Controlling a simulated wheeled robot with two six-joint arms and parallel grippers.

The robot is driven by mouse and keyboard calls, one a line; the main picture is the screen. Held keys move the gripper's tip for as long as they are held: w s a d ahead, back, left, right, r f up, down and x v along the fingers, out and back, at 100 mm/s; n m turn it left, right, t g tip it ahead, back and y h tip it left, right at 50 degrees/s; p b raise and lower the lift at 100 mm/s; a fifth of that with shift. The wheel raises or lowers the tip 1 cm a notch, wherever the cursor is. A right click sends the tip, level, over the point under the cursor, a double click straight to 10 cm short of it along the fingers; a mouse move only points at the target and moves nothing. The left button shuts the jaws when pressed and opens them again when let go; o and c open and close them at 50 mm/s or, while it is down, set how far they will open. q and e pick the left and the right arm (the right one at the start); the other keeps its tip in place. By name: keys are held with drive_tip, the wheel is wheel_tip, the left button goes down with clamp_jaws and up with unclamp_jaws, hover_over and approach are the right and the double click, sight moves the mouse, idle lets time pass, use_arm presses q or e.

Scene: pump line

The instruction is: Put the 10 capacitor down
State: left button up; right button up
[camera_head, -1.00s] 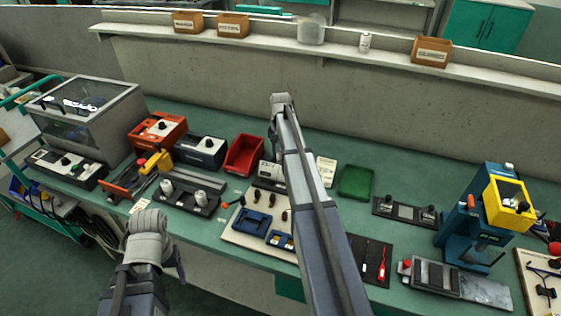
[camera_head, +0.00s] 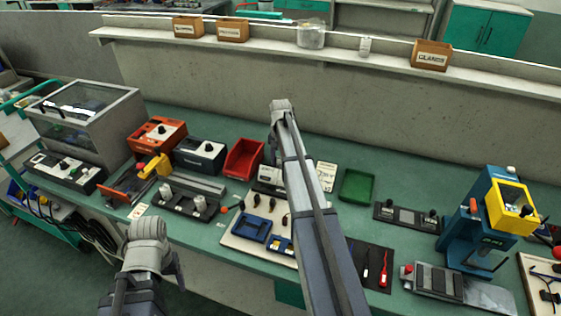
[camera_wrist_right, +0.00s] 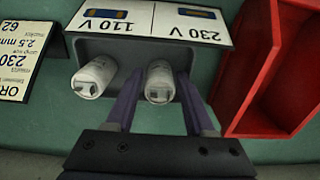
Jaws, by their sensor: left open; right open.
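In the right wrist view, two white cylinders that look like capacitors stand in front of a grey holder (camera_wrist_right: 130,47) labelled 110 V and 230 V. One capacitor (camera_wrist_right: 92,78) is on the 110 V side, the other (camera_wrist_right: 160,82) nearer the 230 V side. My right gripper (camera_wrist_right: 161,92) is open, its purple fingers on either side of the second capacitor. I cannot read a 10 on either. In the head view the holder (camera_head: 268,176) is partly covered by my right arm. My left gripper (camera_head: 174,270) is open at the lower left, in front of the bench edge, away from the capacitors.
A red bin (camera_head: 243,158) stands just left of the holder, and a green tray (camera_head: 357,185) lies to its right. A label card (camera_wrist_right: 25,60) is close by. A board with blue trays (camera_head: 251,228) lies in front. A blue and yellow press (camera_head: 490,220) stands far right.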

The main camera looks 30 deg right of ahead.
sight(280, 158)
use_arm(q)
wheel_tip(280, 158, up, 12)
drive_tip(key=p, duration=1.1)
drive_tip(key=shift+p, duration=0.4)
use_arm(e)
wheel_tip(280, 158, up, 12)
drive_tip(key=shift+a, duration=0.1)
drive_tip(key=s+a+n, duration=0.3)
drive_tip(key=s+a, duration=0.1)
drive_tip(key=a, duration=0.6)
drive_tip(key=s+a+n, duration=0.2)
drive_tip(key=s+a, duration=0.3)
drive_tip(key=a, duration=0.4)
drive_tip(key=s+a+n+h, duration=0.1)
drive_tip(key=s+a+n, duration=0.7)
drive_tip(key=s+a, duration=0.9)
drive_tip(key=shift+s+a+n, duration=0.3)
drive_tip(key=shift+s+a, duration=0.05)
drive_tip(key=shift+s, duration=0.2)
use_arm(q)
drive_tip(key=shift+c, duration=0.3)
use_arm(e)
drive_tip(key=shift+r, duration=0.1)
